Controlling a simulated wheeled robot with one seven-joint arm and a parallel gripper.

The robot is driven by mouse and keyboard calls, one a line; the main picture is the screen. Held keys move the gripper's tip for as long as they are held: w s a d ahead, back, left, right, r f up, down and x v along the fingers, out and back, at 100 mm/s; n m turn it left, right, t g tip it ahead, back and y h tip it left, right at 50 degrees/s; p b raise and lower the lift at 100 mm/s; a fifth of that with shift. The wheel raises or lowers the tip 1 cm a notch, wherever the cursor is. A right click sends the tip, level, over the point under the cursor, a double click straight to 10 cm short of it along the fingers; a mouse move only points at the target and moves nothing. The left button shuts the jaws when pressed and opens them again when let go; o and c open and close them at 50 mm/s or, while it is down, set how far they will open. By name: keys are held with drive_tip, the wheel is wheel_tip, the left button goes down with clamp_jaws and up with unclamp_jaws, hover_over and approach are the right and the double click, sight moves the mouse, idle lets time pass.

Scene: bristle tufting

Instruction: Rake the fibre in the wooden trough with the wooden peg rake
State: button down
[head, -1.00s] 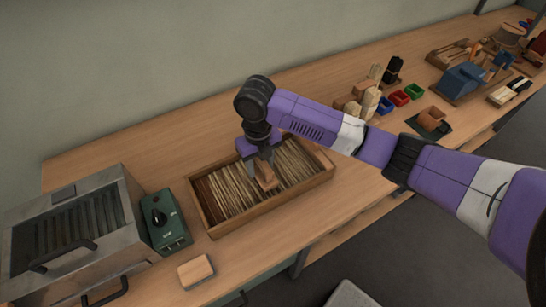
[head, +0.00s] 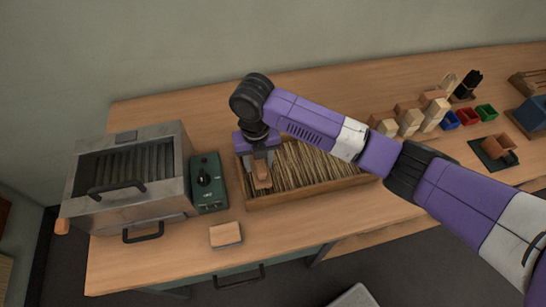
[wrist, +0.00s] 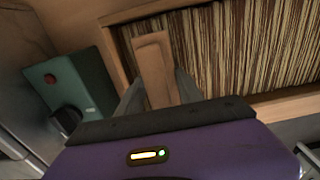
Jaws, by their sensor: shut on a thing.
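The wooden trough (head: 318,190) stands on the bench, filled with pale and brown fibre (head: 310,165) lying in strands. The trough rim (wrist: 290,104) and the fibre (wrist: 235,45) also show in the wrist view. My gripper (head: 261,170) is over the trough's left end, shut on a wooden block-like piece, which I take to be the peg rake (head: 262,179). In the wrist view the rake (wrist: 153,65) stands between the two fingers near the trough's left wall. Its pegs are hidden, so I cannot tell whether they touch the fibre.
A green control box (head: 208,183) with a black knob stands close left of the trough. Beyond it is a metal heater box (head: 130,180). A small wooden block (head: 226,235) lies in front. Wooden blocks (head: 410,120) and coloured bins (head: 467,117) stand at the right.

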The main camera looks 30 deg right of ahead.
drive_tip(key=shift+w+a, duration=0.3)
drive_tip(key=shift+a, duration=0.5)
drive_tip(key=shift+a, duration=0.1)
drive_tip(key=shift+a, duration=0.25)
drive_tip(key=shift+s+d, duration=0.2)
drive_tip(key=shift+d, duration=0.55)
drive_tip(key=shift+s+d, duration=0.2)
drive_tip(key=shift+d, duration=0.5)
drive_tip(key=shift+w+a, duration=0.2)
drive_tip(key=shift+a, duration=0.4)
drive_tip(key=shift+w+a, duration=0.2)
drive_tip(key=shift+a, duration=0.35)
